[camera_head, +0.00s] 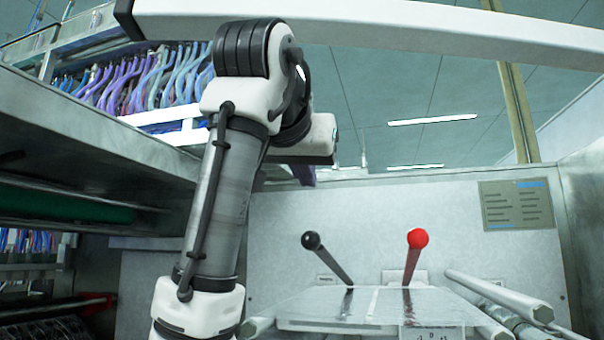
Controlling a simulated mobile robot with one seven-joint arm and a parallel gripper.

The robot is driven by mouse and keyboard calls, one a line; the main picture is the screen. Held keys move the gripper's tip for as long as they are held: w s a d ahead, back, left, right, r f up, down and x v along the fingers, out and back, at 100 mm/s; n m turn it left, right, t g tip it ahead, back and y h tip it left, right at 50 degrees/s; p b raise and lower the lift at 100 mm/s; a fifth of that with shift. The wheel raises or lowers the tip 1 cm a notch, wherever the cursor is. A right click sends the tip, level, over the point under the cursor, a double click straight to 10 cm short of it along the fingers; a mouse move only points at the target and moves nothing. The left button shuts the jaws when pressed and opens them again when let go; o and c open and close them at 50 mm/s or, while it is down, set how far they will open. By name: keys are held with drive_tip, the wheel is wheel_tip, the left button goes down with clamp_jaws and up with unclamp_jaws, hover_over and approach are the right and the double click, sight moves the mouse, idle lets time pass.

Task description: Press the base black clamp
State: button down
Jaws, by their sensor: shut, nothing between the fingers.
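A lever with a black ball knob (311,241) stands at the lower middle. Its dark rod slants down and right to a clear, shiny plate (345,306). It looks like the black clamp; its base is hard to make out. My arm rises from the bottom left, left of the lever, and bends over at the top. Its far white link ends above the black knob in the picture, clearly apart from it. My gripper's fingers do not show; they seem hidden behind that link.
A red-knobbed lever (418,239) stands right of the black one. Metal rollers (498,297) lie at the lower right. A grey back panel (380,215) carries a label plate (517,205). A metal shelf (95,125) overhangs the left, with purple and blue hoses (140,85) behind.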

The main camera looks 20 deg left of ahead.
drive_tip(key=w+f+p, duration=0.2)
drive_tip(key=w+f, duration=0.3)
drive_tip(key=shift+w+a+f, duration=0.2)
drive_tip(key=shift+a+f, duration=0.15)
drive_tip(key=shift+f, duration=0.05)
